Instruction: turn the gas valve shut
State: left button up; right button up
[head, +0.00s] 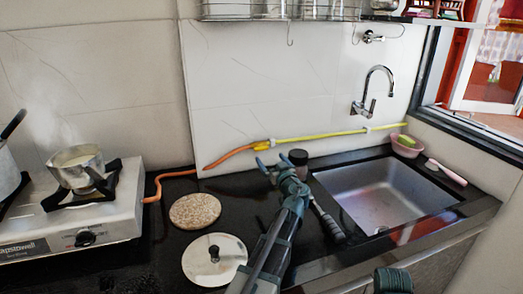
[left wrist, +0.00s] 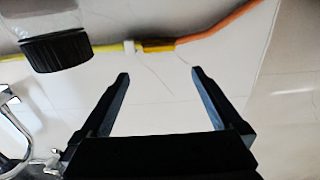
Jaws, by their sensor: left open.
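The yellow gas valve fitting (head: 263,145) sits low on the tiled wall, where the orange hose (head: 232,155) meets the yellow pipe (head: 330,135). In the left wrist view the yellow fitting (left wrist: 158,46) lies beyond the fingertips, roughly in line with the gap between them. My left gripper (head: 272,161) is open and empty, just in front of and below the fitting in the head view. The left wrist view shows both fingers (left wrist: 160,75) spread, with nothing between them. The valve's handle position cannot be made out.
A black-lidded jar (head: 298,157) stands close right of my left gripper. A pot (head: 77,167) steams on the white stove (head: 75,225) at left. A round cork mat (head: 195,210) and a lid (head: 214,260) lie on the counter. The sink (head: 385,195) is right.

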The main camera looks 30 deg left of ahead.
aim_at(261, 148)
pick_arm(q)
jog(key=x, duration=0.9)
jog(key=shift+w+a, duration=0.2)
jog(key=shift+w, duration=0.1)
jog(key=c, duration=1.3)
